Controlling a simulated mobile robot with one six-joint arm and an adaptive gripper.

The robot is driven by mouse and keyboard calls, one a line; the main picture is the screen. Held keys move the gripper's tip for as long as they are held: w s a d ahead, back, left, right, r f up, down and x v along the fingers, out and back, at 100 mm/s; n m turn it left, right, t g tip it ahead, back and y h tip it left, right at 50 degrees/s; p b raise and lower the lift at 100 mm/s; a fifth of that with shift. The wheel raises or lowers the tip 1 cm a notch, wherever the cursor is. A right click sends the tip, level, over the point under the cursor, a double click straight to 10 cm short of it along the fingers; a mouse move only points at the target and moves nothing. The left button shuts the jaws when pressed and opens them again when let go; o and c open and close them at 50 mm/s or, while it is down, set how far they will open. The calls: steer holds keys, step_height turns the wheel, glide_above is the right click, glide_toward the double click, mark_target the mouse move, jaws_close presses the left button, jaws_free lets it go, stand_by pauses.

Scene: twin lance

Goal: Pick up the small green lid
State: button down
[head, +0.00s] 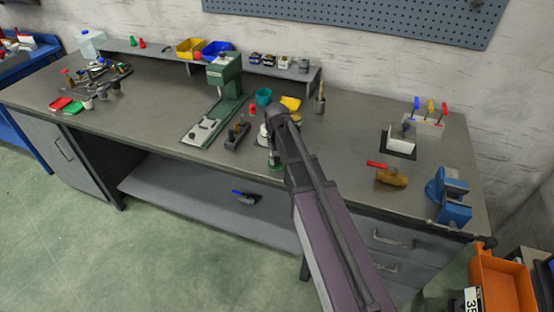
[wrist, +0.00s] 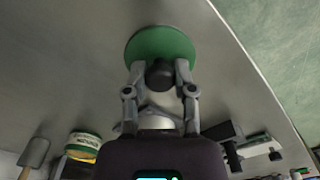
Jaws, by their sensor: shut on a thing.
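The small green lid (wrist: 160,45) is a round green disc with a dark knob (wrist: 160,74) in the wrist view. My gripper (wrist: 160,72) is shut on the lid, with one finger on each side of the knob. In the head view my gripper (head: 273,160) is near the bench's front edge, and a sliver of the green lid (head: 276,168) shows under it. My arm hides part of this area. I cannot tell whether the lid touches the bench or hangs just above it.
The grey bench (head: 345,160) carries a green press (head: 225,80), a teal cup (head: 263,96), a dark block (head: 237,135) and a red-handled tool (head: 390,174). A blue vise (head: 447,193) stands at the right. A yellow-and-green tin (wrist: 85,145) shows in the wrist view.

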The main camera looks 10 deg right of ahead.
mark_target(277, 158)
steer(key=shift+r+p, duration=1.5)
steer(key=shift+r, duration=0.15)
steer(key=s+d+r+p, duration=0.1)
steer(key=s, duration=1.5)
steer(key=shift+d+r, duration=0.25)
steer(key=shift+d, duration=0.1)
